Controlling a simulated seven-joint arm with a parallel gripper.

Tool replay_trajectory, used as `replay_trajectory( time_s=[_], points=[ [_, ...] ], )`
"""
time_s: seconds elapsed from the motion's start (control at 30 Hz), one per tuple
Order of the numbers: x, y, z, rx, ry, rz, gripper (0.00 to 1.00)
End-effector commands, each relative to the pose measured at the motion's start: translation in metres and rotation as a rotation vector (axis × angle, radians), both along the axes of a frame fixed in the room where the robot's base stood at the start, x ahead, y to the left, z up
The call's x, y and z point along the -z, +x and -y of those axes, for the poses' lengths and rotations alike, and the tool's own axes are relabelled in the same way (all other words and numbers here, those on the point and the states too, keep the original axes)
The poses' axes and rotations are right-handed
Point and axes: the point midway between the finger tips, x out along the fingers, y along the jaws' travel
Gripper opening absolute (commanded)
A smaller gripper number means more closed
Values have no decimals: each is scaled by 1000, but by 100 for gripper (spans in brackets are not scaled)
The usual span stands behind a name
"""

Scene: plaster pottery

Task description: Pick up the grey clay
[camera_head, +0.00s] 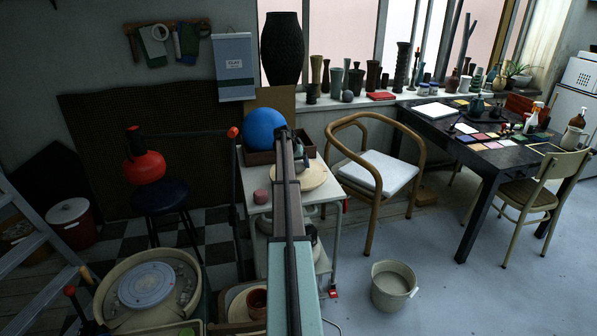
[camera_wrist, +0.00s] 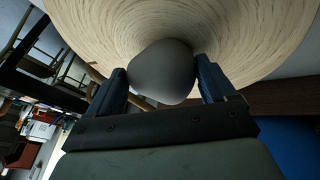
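The grey clay (camera_wrist: 162,72) is a smooth, rounded lump in the middle of the wrist view, seen against a round pale wooden disc (camera_wrist: 90,22). My gripper (camera_wrist: 162,65) has its two dark fingers apart, one on each side of the clay. The clay fills nearly all the space between the fingertips; whether they press on it is not clear. In the head view my gripper (camera_head: 302,160) is at the pale disc (camera_head: 313,178) on the white trolley, and my arm hides much of this spot. The clay cannot be made out there.
A blue ball (camera_head: 264,128) in a dark tray stands behind the disc, close to my arm. A wooden armchair (camera_head: 385,172) stands to the right. A bucket (camera_head: 393,286) is on the floor.

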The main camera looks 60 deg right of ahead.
Motion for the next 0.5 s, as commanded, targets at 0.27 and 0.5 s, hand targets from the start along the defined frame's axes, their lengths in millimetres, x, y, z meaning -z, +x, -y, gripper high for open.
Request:
replay_trajectory(
  time_s=[0.27, 0.5],
  points=[
    [0, 0, 0, 0, 1, 0, 44],
    [0, 0, 0, 0, 1, 0, 22]
  ],
)
